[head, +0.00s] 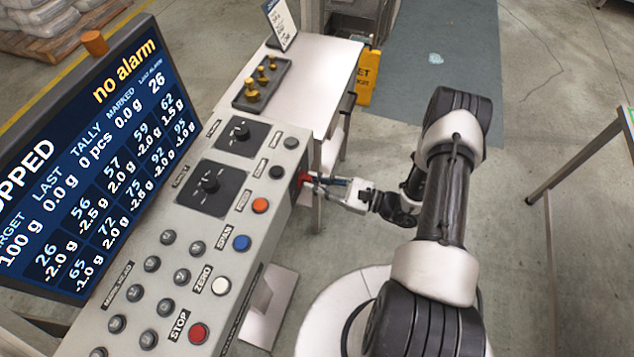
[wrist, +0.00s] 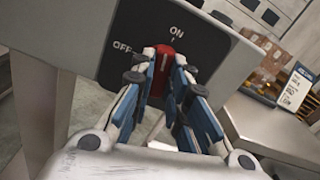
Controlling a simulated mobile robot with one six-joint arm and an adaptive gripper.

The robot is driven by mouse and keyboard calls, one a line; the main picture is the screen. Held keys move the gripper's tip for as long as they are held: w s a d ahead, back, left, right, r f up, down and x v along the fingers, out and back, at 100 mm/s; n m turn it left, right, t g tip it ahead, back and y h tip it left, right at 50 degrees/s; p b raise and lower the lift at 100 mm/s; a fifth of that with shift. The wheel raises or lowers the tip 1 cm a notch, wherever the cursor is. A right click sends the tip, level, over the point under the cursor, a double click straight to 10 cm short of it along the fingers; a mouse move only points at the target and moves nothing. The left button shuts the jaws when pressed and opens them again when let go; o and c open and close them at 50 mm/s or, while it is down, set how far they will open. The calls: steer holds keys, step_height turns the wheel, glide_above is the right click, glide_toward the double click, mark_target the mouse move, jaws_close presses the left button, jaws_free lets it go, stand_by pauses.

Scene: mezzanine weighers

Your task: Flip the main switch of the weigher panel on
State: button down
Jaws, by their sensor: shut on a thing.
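The main switch (wrist: 163,56) is a red rotary handle on a black plate (wrist: 125,45) with ON at the top and OFF at the left. Its white line stands near upright, roughly toward ON; the exact angle is hard to tell. My gripper (wrist: 162,72) is shut on the handle, one blue-and-white finger on each side, hiding its lower part. In the head view the red switch (head: 301,178) sits on the right side face of the weigher panel (head: 283,205), and my gripper (head: 314,181) reaches it from the right.
The screen (head: 85,165) reads "no alarm" and partly "OPPED". Several buttons and two black knobs cover the panel top, including a red STOP button (head: 198,333). A side table (head: 325,75) holds a weight tray (head: 262,83) and a sign. Open floor lies right of my arm.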

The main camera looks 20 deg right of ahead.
steer(key=shift+m+b, duration=0.4)
steer(key=shift+m, duration=1)
steer(key=c, duration=1.6)
jaws_free()
steer(key=shift+o, duration=0.2)
steer(key=v, duration=1.2)
steer(key=shift+r, duration=0.1)
